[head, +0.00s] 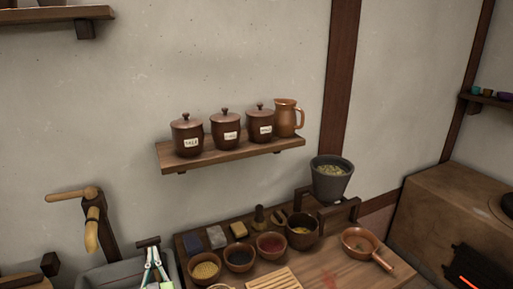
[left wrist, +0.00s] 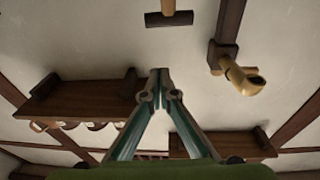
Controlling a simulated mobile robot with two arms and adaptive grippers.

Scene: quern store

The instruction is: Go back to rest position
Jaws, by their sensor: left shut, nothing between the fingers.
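My left gripper (head: 154,259) shows at the bottom left of the head view, above the grey basin. It points up, its teal fingers are together, and nothing is between them. The left wrist view shows the same fingers (left wrist: 160,84) meeting at the tips, with wall and shelves behind them. My right gripper is in neither view.
A table (head: 338,276) with several bowls, a grey bucket (head: 331,180) and a copper pan (head: 358,240) stands right of my left gripper. A wall shelf (head: 220,157) holds lidded jars and a jug. A wooden spout (head: 92,230) and grey basin (head: 108,277) are close by.

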